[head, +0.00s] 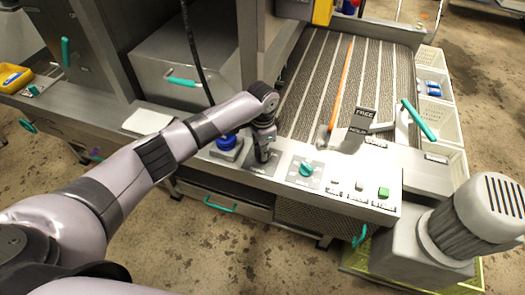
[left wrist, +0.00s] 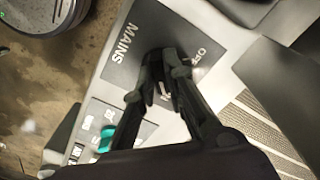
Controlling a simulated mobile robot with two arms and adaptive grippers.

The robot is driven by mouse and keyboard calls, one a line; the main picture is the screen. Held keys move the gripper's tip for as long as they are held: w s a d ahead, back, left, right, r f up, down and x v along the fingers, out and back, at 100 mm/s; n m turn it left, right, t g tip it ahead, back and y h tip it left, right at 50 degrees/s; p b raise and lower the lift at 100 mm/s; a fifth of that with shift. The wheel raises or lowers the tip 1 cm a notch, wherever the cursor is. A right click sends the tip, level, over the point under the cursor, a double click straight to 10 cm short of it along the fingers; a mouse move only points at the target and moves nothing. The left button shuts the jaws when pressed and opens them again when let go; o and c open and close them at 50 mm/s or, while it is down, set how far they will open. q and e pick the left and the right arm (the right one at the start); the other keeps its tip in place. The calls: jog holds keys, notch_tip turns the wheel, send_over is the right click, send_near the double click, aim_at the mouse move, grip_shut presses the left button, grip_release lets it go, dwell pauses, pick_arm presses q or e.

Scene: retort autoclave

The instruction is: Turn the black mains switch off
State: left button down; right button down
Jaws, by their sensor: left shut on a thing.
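The mains panel (left wrist: 135,62), a dark grey plate lettered MAINS, fills the upper middle of the left wrist view. It also shows on the console top in the head view (head: 253,169). My left gripper (left wrist: 166,72) reaches down to this plate, with its fingers shut on the black mains switch. The fingers hide most of the switch, so its exact angle cannot be told. A small white label shows beside the fingertips. In the head view, my left gripper (head: 264,150) stands over the plate. My right gripper is not in view.
A blue button (head: 226,142) sits left of the switch, close to my gripper. A teal knob (head: 306,169) and a green button (head: 383,192) are to the right. A HOLD/FREE lever (head: 359,122) and slatted conveyor (head: 310,85) lie behind. A motor (head: 475,215) stands at lower right.

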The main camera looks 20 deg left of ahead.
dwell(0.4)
pick_arm(q)
jog(key=shift+r+n+p, duration=0.25)
jog(key=shift+n+p, duration=0.75)
jog(key=shift+p, duration=0.15)
jog(key=shift+n+p, duration=0.75)
jog(key=shift+n, duration=0.05)
jog(key=n+p, duration=0.3)
jog(key=n, duration=0.2)
jog(key=shift+p, duration=0.4)
jog(key=n+p, duration=0.2)
jog(key=n, duration=0.3)
jog(key=shift+f, duration=0.1)
jog(key=shift+f+n+p, duration=0.1)
jog(key=shift+n+p, duration=0.55)
jog(key=shift+n, duration=1.55)
jog(key=shift+w, duration=0.1)
jog(key=c, duration=1.6)
grip_release()
jog(key=shift+c, duration=0.2)
